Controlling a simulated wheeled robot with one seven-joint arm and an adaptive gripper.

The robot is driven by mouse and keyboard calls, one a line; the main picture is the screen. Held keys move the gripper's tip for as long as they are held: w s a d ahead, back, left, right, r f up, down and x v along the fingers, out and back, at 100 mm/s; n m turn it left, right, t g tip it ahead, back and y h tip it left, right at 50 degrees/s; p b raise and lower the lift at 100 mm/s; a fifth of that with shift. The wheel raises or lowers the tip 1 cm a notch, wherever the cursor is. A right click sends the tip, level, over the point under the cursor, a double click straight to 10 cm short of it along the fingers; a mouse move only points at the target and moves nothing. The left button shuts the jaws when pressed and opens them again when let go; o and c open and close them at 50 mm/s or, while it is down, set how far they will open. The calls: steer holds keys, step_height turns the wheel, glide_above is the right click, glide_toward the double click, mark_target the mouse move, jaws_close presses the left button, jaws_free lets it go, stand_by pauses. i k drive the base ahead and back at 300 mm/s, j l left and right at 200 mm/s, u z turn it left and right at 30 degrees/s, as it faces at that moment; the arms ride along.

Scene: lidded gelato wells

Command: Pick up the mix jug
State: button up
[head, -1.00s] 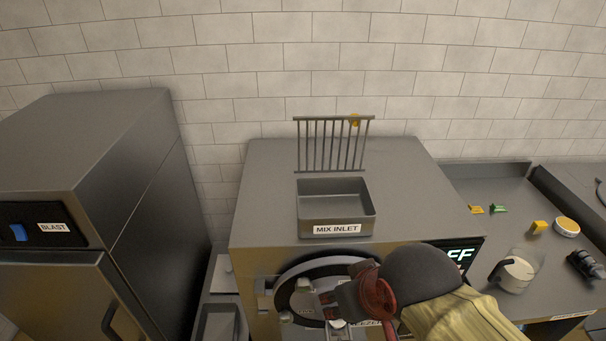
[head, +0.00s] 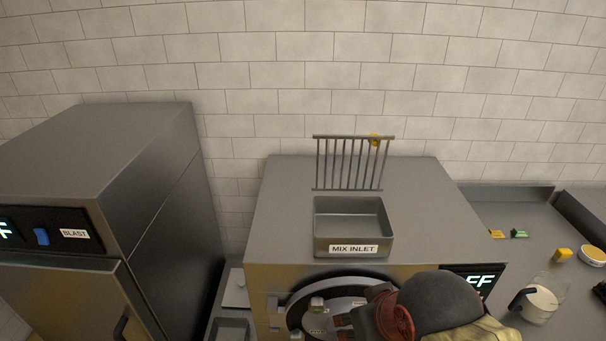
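The mix jug (head: 541,301) is a clear jug with a dark handle and white contents. It stands upright on the steel counter at the right. My gripper (head: 362,320) is at the bottom middle, in front of the machine's round door and left of the jug, well apart from it. My own arm hides much of the gripper, and the fingertips are too unclear to tell whether it is open. I see nothing held in it.
The steel machine has a mix inlet (head: 352,228) with a raised grate (head: 350,165) and a round front door (head: 318,303). A blast cabinet (head: 95,190) stands left. Small yellow and green pieces (head: 519,233) and a round tub (head: 592,255) lie on the right counter (head: 500,214).

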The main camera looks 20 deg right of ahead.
mark_target(535, 299)
steer(key=z, duration=2.1)
steer(key=u, duration=1.7)
steer(key=z, duration=1.25)
